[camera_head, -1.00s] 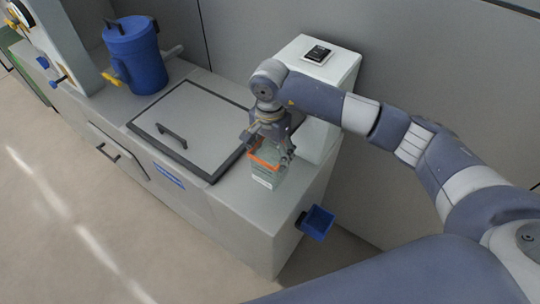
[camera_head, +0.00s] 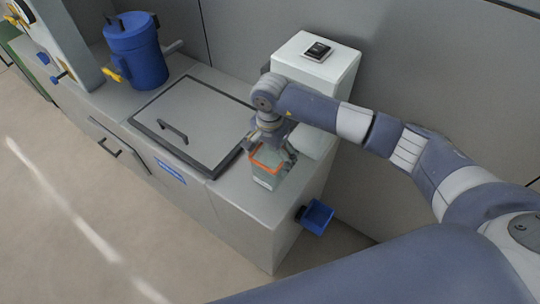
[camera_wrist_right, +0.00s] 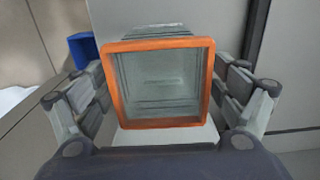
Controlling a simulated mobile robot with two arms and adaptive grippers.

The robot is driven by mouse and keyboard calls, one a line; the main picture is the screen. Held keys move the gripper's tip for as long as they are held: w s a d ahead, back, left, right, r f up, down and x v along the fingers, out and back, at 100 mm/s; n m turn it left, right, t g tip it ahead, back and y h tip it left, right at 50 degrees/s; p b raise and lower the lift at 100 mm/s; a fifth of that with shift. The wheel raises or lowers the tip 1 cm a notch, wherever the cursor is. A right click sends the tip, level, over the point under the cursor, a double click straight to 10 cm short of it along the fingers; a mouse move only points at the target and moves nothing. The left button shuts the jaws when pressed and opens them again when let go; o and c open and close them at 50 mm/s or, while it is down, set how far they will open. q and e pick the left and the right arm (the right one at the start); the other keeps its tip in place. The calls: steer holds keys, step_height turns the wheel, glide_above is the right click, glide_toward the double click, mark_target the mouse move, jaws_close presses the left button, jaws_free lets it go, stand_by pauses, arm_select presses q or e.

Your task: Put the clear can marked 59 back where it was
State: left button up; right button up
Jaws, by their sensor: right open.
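A clear square can (camera_head: 266,174) with an orange rim stands upright on the right end of the grey counter. A white label shows low on its front, but its number is too small to read. In the right wrist view the can (camera_wrist_right: 160,82) sits between the fingers, its orange rim towards the camera. My right gripper (camera_head: 271,154) is open over the top of the can, with one finger on each side. In the wrist view both fingers of this gripper (camera_wrist_right: 158,100) stand apart from the can's walls. My left gripper is not in view.
A grey lid with a black handle (camera_head: 173,131) lies left of the can. A white box (camera_head: 316,66) with a dark device on top stands behind. A blue canister (camera_head: 137,52) stands far left.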

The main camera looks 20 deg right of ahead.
steer(key=shift+r, duration=0.1)
step_height(320, 180, up, 12)
steer(key=b, duration=0.4)
steer(key=shift+s, duration=0.1)
stand_by(0.5)
